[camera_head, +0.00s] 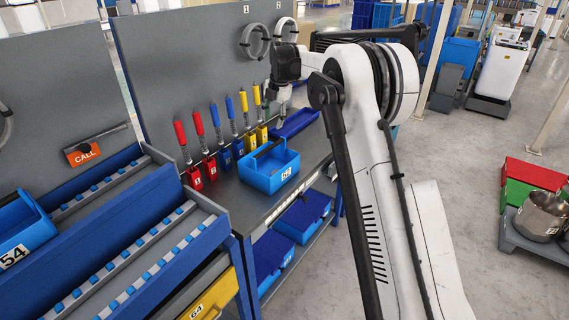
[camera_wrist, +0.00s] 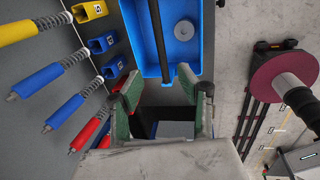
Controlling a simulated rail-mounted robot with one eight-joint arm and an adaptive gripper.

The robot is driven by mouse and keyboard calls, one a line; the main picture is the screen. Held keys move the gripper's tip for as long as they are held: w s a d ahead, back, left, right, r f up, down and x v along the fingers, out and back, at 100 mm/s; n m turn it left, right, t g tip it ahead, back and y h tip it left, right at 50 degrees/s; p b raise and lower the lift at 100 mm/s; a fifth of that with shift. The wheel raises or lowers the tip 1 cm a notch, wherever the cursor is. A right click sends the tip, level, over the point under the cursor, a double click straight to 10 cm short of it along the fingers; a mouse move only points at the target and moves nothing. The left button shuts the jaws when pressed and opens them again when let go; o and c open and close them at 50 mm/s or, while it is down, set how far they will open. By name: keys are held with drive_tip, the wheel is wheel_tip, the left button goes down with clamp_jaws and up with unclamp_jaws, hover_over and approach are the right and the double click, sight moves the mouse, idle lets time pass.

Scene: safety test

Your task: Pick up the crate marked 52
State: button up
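The crate marked 52 (camera_head: 262,179) is a small open blue box with a dark handle bar and a white label. It stands on the grey bench in front of the coloured tools. My gripper (camera_head: 281,104) hangs above and behind it in the head view, apart from it. In the wrist view a blue crate (camera_wrist: 191,60) with a dark bar and a grey disc inside lies beyond the fingertips; its label does not show there, but it looks like the same crate. My gripper (camera_wrist: 166,98) is open, with nothing visible between its green-padded fingers.
Red, blue and yellow tools (camera_head: 215,124) stand in a row behind the crate. A blue tray (camera_head: 296,123) lies behind it to the right. Blue bins (camera_head: 303,216) sit on a lower shelf. Crate 54 (camera_head: 22,232) is on the left rack. Open floor (camera_head: 450,160) lies to the right.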

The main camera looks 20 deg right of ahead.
sight(269, 148)
drive_tip(key=f, duration=0.4)
drive_tip(key=w+a+f, duration=0.1)
drive_tip(key=f, duration=0.4)
drive_tip(key=w+f+p, duration=0.1)
drive_tip(key=f, duration=0.3)
drive_tip(key=shift+w+a+f, duration=0.1)
drive_tip(key=shift+a+f, duration=0.1)
drive_tip(key=shift+f, duration=0.15)
clamp_jaws()
